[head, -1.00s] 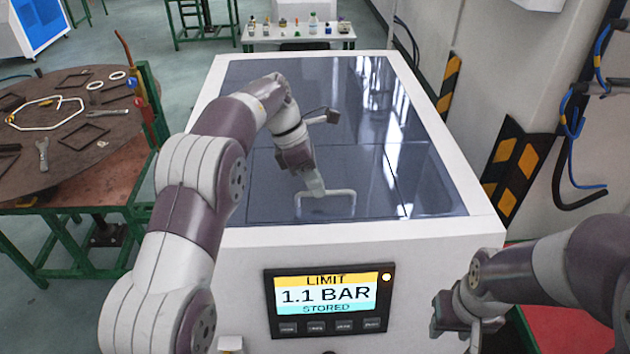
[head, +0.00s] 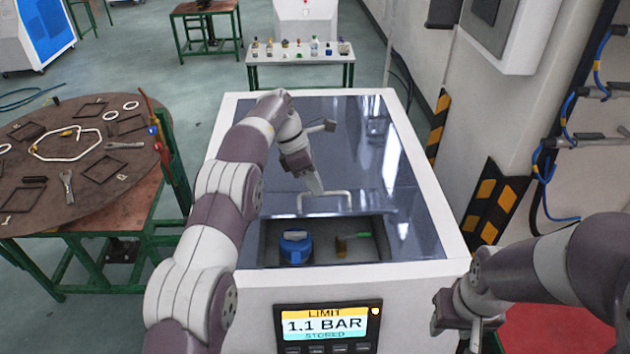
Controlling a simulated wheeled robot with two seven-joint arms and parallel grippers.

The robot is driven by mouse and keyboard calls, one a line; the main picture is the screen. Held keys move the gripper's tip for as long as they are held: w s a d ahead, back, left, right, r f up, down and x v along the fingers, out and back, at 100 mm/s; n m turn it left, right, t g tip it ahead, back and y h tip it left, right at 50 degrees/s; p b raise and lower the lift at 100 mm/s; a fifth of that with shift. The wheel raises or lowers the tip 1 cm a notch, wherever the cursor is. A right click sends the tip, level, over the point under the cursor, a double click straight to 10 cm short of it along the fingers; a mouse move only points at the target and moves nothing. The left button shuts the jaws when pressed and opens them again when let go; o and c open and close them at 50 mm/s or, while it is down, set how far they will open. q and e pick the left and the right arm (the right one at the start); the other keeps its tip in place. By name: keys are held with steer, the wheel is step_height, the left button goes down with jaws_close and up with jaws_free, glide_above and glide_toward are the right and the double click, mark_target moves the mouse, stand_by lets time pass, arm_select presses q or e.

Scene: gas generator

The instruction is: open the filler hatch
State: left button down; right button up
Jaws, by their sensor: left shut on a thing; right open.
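The gas generator (head: 358,279) is a white cabinet with a dark glossy top. In that top the hatch panel (head: 330,208) with a pale bar handle (head: 340,193) stands slid back. An opening in front of it shows a recess with a blue cap (head: 295,247) and a small brass fitting with a green lever (head: 345,243). My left gripper (head: 314,190) is shut on the handle at its left part; its fingertips are partly hidden. My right gripper (head: 462,318) is open and empty beside the cabinet's front right corner.
A display (head: 326,326) on the cabinet front reads LIMIT 1.1 BAR STORED. A round table (head: 120,160) with tools and frames stands at the left. A small table (head: 300,76) with bottles stands behind. A wall with striped guards (head: 490,200) is at the right.

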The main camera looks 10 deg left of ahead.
arm_select(q)
steer(key=shift+w+a+r+p, duration=0.1)
steer(key=shift+w+a+p, duration=0.1)
steer(key=shift+w+p, duration=0.25)
arm_select(e)
steer(key=shift+s+r, duration=0.1)
steer(key=shift+r, duration=0.7)
arm_select(q)
steer(key=c, duration=1.3)
jaws_free()
steer(key=shift+f, duration=0.2)
steer(key=shift+o, duration=0.7)
steer(key=shift+w+a+f, duration=0.15)
steer(key=shift+w+f, duration=0.15)
steer(key=shift+w, duration=0.5)
steer(key=shift+s+r, duration=0.3)
steer(key=shift+s, duration=0.15)
steer(key=shift+w+f, duration=0.1)
steer(key=shift+w, duration=0.2)
arm_select(e)
steer(key=shift+w+a+f, duration=0.1)
steer(key=shift+w, duration=0.55)
arm_select(q)
steer(key=shift+s, duration=0.15)
arm_select(e)
steer(key=shift+s, duration=0.1)
